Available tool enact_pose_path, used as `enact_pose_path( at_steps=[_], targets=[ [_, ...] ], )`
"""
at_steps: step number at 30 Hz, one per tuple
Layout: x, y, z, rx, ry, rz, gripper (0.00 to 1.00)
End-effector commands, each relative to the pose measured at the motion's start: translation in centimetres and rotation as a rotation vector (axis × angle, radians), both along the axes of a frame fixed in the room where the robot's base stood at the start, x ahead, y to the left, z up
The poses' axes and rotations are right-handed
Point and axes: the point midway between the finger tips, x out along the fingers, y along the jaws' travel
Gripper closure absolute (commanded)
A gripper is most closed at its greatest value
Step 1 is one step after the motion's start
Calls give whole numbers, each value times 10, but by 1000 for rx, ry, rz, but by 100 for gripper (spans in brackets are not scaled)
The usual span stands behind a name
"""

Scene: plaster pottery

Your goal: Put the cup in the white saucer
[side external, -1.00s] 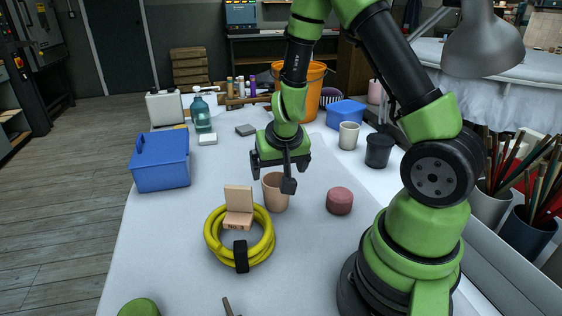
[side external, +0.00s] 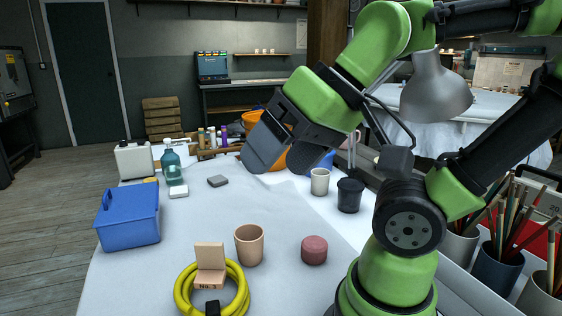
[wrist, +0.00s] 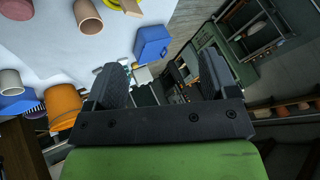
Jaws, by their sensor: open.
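The tan cup (side external: 249,247) stands upright on the white table, just right of the yellow coil and the small wooden stand. It also shows near the top of the wrist view (wrist: 88,18). My gripper (side external: 268,150) is raised high above the table, tilted, with its fingers apart and nothing between them. In the wrist view my gripper (wrist: 163,68) points past the table edge toward the floor and shelves. I see no white saucer in either current view.
A pink puck (side external: 314,250) lies right of the cup. The yellow coil (side external: 184,292) and wooden stand (side external: 210,258) are left of it. A white cup (side external: 320,181), black cup (side external: 350,195) and orange bucket (side external: 250,117) stand behind. A blue box (side external: 128,219) is at left.

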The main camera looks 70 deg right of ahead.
Motion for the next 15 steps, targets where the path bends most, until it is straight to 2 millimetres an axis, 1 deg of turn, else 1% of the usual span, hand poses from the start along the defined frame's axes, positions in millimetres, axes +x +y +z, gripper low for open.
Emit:
enact_pose_path(
  at_steps=[12,15],
  targets=[
    [-2,0,0,-2,0,-1,20],
    [2,-2,0,11,15,-30,20]
  ],
)
